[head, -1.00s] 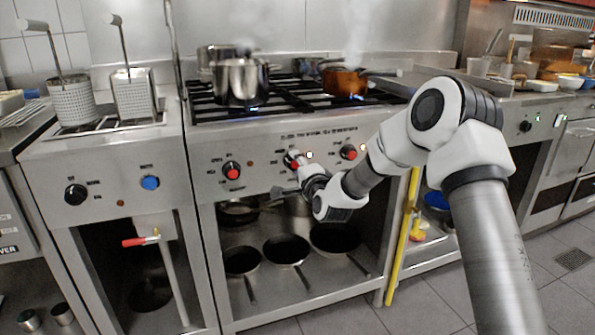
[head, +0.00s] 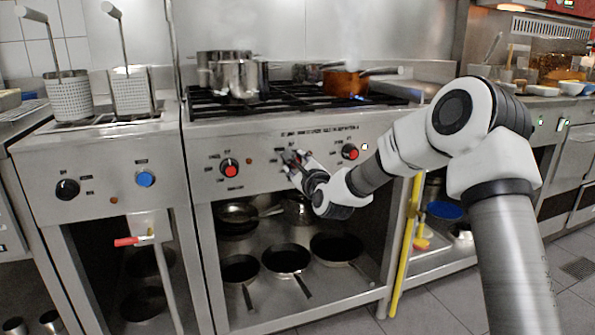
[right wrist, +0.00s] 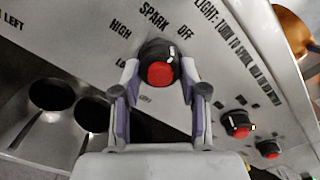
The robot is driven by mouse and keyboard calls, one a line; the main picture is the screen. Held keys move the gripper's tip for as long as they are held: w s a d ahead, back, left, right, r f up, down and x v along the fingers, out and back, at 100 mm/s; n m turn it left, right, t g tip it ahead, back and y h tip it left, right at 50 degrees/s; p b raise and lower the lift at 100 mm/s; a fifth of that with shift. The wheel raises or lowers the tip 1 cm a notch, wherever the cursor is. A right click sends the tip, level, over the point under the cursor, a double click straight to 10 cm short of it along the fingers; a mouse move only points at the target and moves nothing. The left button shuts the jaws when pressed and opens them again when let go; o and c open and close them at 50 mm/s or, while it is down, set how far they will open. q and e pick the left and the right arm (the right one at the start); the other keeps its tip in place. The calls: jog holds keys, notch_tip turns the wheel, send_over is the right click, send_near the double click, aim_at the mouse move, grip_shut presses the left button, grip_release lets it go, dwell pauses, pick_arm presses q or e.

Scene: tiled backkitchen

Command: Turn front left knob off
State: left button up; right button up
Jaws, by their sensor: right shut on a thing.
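The stove front has a row of black knobs with red caps. My right gripper (head: 291,166) is at the second knob from the left and hides it in the head view. In the right wrist view, my gripper's fingers (right wrist: 160,98) are shut on this knob (right wrist: 160,74), one on each side. Labels SPARK, OFF and HIGH surround it; its exact pointer angle is unclear. The leftmost knob (head: 229,168) and a knob to the right (head: 349,151) are free. No flame shows under the steel pot (head: 237,78). My left gripper is not in view.
A copper pot (head: 345,82) stands over a blue flame at the right of the stove. Frying pans (head: 287,258) lie on the shelf below. A fryer unit (head: 100,172) stands left, and a yellow pole (head: 405,245) stands right of the stove.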

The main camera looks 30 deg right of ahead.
jog(key=shift+m+b, duration=0.45)
jog(key=shift+m, duration=0.55)
jog(key=o, duration=1.1)
jog(key=shift+o, duration=0.2)
jog(key=v, duration=1.2)
